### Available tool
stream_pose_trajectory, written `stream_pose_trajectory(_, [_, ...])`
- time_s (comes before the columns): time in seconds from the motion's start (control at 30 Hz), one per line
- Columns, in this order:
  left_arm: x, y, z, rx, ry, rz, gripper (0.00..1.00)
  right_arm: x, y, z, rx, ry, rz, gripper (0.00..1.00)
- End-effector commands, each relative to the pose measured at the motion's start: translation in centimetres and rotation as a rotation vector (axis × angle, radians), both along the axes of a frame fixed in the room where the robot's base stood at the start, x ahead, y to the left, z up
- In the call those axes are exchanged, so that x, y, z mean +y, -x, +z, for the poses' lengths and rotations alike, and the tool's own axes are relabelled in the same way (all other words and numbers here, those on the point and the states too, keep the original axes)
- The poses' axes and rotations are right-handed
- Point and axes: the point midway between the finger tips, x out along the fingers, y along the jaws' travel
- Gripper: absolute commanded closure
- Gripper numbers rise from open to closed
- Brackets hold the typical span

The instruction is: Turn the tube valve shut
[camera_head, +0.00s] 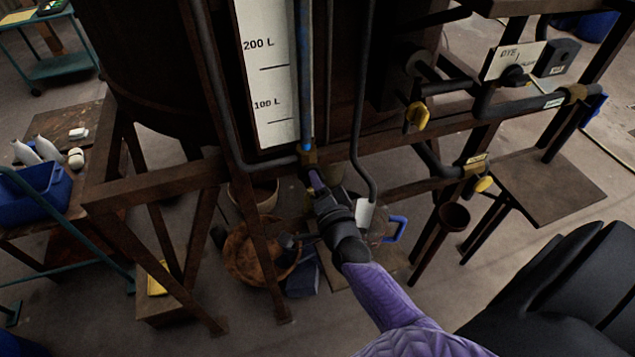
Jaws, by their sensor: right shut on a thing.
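The tube valve (307,155) is a small brass-coloured fitting at the foot of the blue-filled sight tube (305,70), beside the white level scale (266,75) marked 100 L and 200 L. A short purplish lever hangs down from the valve. My right gripper (318,186) comes up from below, just under the valve, and is shut on the lever. The fingers hide most of the lever, so its exact angle is hard to tell. My left gripper is not in view.
A rusty frame beam (160,187) runs across just below the vat. A grey hose (358,120) hangs close to the right of my gripper. Yellow-handled valves (417,116) and dark pipes stand further right. A brown basin (262,252) sits on the floor below.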

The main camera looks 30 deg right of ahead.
Motion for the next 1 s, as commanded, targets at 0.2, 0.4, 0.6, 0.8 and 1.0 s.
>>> stream_pose_trajectory(0.2, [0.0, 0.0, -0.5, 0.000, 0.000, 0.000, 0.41, 0.0, 0.0, -0.3, -0.040, -0.177, 0.001, 1.00])
stream_pose_trajectory(0.4, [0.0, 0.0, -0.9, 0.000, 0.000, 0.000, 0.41, 0.0, 0.0, -0.3, -0.072, -0.309, 0.000, 1.00])
stream_pose_trajectory(0.6, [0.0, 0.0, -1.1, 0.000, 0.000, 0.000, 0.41, 0.0, 0.0, -0.3, -0.093, -0.396, 0.000, 1.00])
stream_pose_trajectory(0.8, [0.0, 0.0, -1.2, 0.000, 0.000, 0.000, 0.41, 0.0, 0.0, -0.3, -0.104, -0.442, 0.000, 1.00])
stream_pose_trajectory(1.0, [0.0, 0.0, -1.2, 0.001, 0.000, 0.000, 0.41, 0.0, 0.1, -0.3, -0.107, -0.457, 0.000, 1.00])
